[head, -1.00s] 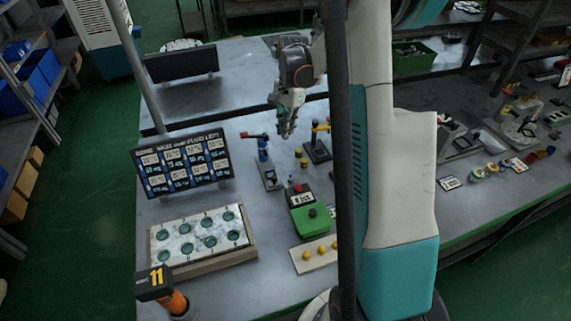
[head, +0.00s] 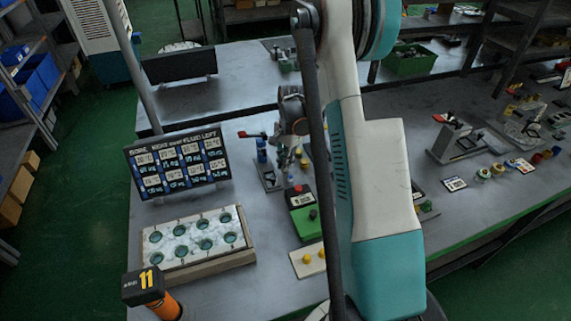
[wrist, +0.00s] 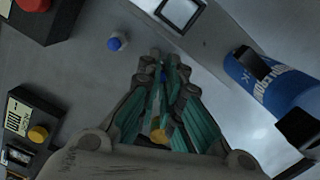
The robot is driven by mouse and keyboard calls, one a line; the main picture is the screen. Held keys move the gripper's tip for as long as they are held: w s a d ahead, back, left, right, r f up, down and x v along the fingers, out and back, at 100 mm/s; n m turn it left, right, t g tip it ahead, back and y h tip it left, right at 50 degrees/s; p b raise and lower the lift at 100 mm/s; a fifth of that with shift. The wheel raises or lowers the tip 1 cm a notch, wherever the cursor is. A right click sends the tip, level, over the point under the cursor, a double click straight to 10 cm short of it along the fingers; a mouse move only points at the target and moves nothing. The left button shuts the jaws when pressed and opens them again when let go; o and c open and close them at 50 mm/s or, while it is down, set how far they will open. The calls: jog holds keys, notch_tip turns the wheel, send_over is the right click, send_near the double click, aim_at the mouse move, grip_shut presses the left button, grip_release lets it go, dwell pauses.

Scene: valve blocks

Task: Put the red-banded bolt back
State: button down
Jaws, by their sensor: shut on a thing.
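My gripper (wrist: 163,78) is shut on a small part in the wrist view. In the head view my gripper (head: 284,165) is low over the table, beside the blue valve with a red handle (head: 262,152), partly behind a dark bar. A white marbled valve block (head: 212,222) with two rows of round green-rimmed bores lies at the front left. I cannot make out a red-banded bolt in any view.
A black sign board (head: 180,162) stands behind the block. A green box with a red button (head: 303,212) and a pale strip with yellow knobs (head: 296,266) stand to the right. A big blue cylinder (wrist: 275,82) is close at right in the wrist view. A small blue-topped piece (wrist: 117,43) stands apart.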

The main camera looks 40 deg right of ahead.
jog(key=c, duration=1.8)
grip_release()
jog(key=shift+f, duration=0.15)
jog(key=r+p, duration=0.1)
jog(key=r, duration=0.3)
jog(key=r+p, duration=0.1)
jog(key=r, duration=0.3)
jog(key=d+r+p, duration=0.1)
jog(key=r, duration=0.3)
jog(key=shift+w+d+r+p, duration=0.1)
jog(key=shift+w+p, duration=0.05)
jog(key=shift+p, duration=0.25)
